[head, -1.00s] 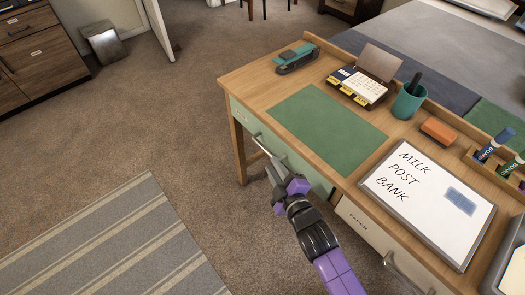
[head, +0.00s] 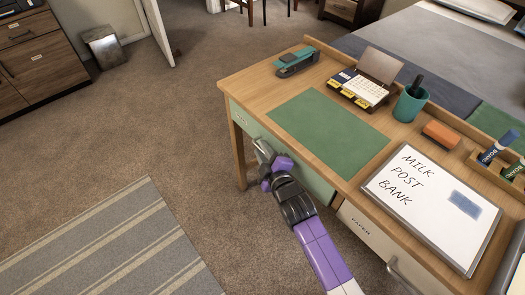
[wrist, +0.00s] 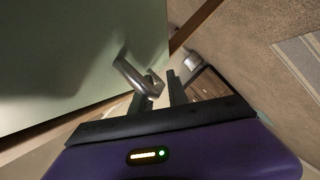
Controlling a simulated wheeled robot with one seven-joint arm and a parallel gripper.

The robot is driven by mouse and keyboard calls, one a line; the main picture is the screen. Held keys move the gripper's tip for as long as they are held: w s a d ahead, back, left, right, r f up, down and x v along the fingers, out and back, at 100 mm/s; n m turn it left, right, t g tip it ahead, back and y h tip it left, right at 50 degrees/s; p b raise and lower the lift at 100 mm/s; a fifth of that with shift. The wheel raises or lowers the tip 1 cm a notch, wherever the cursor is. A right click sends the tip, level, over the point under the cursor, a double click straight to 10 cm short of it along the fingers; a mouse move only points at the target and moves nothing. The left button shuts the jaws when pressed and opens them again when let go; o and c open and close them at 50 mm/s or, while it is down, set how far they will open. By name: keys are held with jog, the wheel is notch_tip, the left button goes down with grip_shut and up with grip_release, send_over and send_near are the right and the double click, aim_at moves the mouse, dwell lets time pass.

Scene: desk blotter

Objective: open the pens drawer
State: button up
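The pale green drawer front (head: 310,178) is on the left of the desk and looks closed; I cannot read a label on it. It fills the upper left of the wrist view (wrist: 60,50). My gripper (head: 262,155) is right at this drawer front. In the wrist view the fingers (wrist: 163,88) are apart, with the handle's end overlapping the left finger. I cannot tell whether they touch.
A cream drawer labelled PAPER (head: 362,232) is to the right. The carpet left of the desk is clear.

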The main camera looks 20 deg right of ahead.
grip_shut()
dwell(1.4)
